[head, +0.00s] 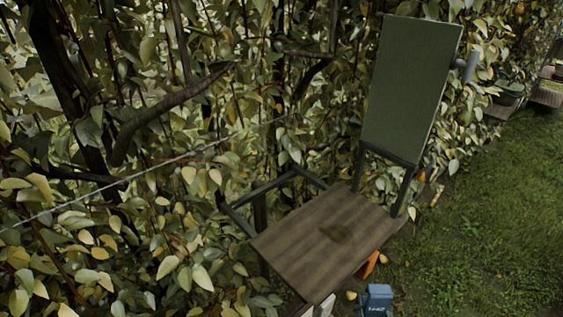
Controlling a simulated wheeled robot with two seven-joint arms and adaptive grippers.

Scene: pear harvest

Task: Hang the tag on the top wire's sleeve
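A thin pale wire (150,170) runs from the left edge up and right across the foliage, until leaves hide it. I cannot make out a sleeve on it. No higher wire is clear to me. A short grey cylinder (470,67) sticks out at the right edge of the green panel; I cannot tell what it is. I cannot identify a tag. An orange piece (368,265) shows beside the wooden board's lower right edge, mostly hidden. Neither of my grippers is in view.
A brown wooden board (290,240) on a dark frame stands before the hedge, with an upright green panel (408,90) behind it. A blue box (378,298) sits low beside it. Thick branches (165,105) cross the left. Grass (480,220) at right is open.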

